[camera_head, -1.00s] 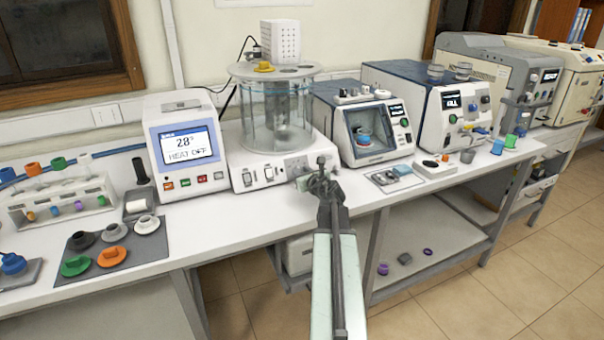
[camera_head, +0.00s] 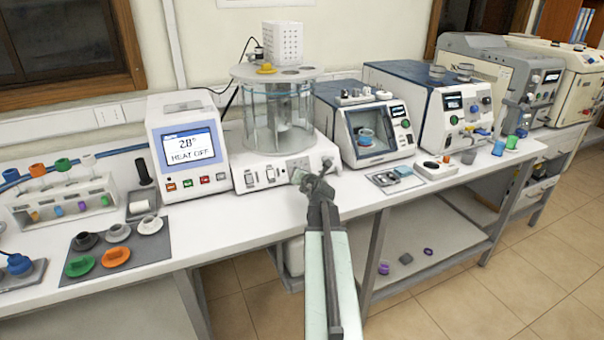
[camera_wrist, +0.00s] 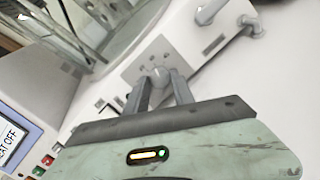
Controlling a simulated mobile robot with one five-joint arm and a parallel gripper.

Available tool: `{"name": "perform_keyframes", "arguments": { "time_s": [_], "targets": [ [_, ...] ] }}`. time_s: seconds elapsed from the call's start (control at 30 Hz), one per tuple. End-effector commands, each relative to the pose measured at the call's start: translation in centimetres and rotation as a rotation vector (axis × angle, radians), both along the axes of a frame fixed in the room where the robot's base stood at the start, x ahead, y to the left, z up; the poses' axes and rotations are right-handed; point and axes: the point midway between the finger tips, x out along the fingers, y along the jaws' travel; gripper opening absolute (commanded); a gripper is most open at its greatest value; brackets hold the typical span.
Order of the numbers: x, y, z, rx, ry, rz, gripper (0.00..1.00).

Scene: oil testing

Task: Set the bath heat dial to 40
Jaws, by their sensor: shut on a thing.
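The glass bath (camera_head: 278,118) stands on a white base with a control panel on its front. In the wrist view, a small round grey dial (camera_wrist: 159,75) sits on the light panel (camera_wrist: 148,58), with small dots around it. My gripper (camera_wrist: 163,79) is shut on this dial, with one finger on each side. In the head view, my gripper (camera_head: 307,180) is at the right of the base's front and covers the dial. The display (camera_head: 190,147) left of the bath reads about 28 and HEAT OFF. The dial's setting is too small to read.
Right of the bath stands a blue-and-white machine with a window (camera_head: 368,128). A small tray (camera_head: 391,180) lies on the bench before it. A grey mat (camera_head: 138,257) with several caps lies at the left. The bench front between mat and gripper is clear.

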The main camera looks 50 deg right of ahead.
Motion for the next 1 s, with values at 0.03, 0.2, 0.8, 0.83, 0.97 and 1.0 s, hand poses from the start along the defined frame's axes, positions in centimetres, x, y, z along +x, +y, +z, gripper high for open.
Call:
{"name": "perform_keyframes", "arguments": {
  "time_s": [0.03, 0.2, 0.8, 0.83, 0.97, 1.0],
  "targets": [
    [0.07, -0.03, 0.09, 0.001, -0.003, -0.003, 0.00],
    [0.05, -0.03, 0.07, 0.005, -0.004, -0.005, 0.00],
    [0.00, -0.01, 0.01, 0.006, -0.003, -0.004, 0.51],
    [-0.03, 0.03, 0.03, 0.005, -0.002, -0.003, 0.51],
    [-0.35, 0.57, 0.41, 0.006, -0.003, -0.003, 0.51],
    [-0.55, 0.86, 0.60, 0.006, -0.003, -0.003, 0.51]
  ]
}}
